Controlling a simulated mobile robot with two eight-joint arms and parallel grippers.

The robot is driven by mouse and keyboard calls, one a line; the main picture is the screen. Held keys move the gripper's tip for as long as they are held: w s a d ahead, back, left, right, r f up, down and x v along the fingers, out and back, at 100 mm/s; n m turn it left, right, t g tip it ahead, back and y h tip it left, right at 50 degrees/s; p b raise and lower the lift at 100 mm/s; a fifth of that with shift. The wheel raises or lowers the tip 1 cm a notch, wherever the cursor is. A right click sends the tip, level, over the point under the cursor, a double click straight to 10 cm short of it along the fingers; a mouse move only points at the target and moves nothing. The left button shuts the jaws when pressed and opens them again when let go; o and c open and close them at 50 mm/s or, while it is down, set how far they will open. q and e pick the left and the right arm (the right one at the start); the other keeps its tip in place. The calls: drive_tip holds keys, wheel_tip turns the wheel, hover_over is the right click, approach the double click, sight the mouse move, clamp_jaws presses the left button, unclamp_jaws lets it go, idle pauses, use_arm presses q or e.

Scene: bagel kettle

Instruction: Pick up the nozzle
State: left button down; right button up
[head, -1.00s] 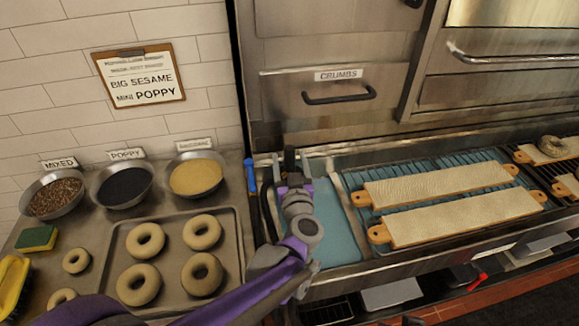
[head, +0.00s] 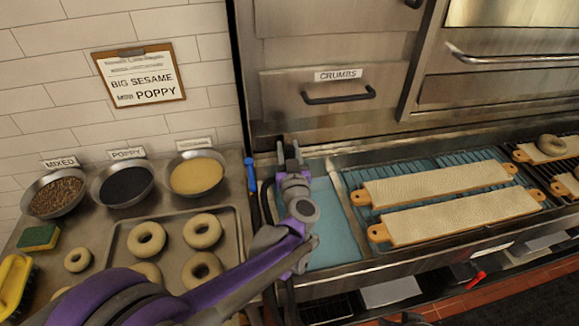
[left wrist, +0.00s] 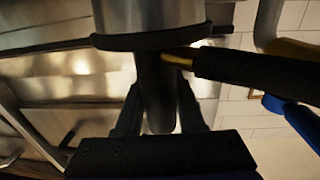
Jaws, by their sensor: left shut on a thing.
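My left gripper (head: 289,154) is over the left end of the sink counter, beside the blue basin. In the left wrist view its fingers (left wrist: 160,112) are closed around a dark upright grip, which I take to be the nozzle (left wrist: 158,85). Above the fingers is a wide metal cylinder with a black rim (left wrist: 150,40). A black tube with a brass end (left wrist: 250,72) runs off to the right from it. In the head view the nozzle is mostly hidden by my gripper. My right gripper is not in view.
A blue-handled tool (head: 250,177) stands just left of the gripper, with a black hose (head: 266,205) close by. Bagel boards (head: 440,190) lie to the right on the rack. A bagel tray (head: 236,240) and seed bowls (head: 124,186) are to the left.

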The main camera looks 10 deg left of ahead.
use_arm(q)
drive_tip(key=shift+r, duration=0.15)
idle(0.3)
drive_tip(key=shift+s+d+r, duration=0.1)
drive_tip(key=shift+s+r, duration=0.05)
wheel_tip(320, 180, up, 7)
drive_tip(key=shift+f, duration=0.1)
drive_tip(key=d+r+v, duration=0.1)
drive_tip(key=v, duration=1.8)
drive_tip(key=shift+d+r, duration=0.35)
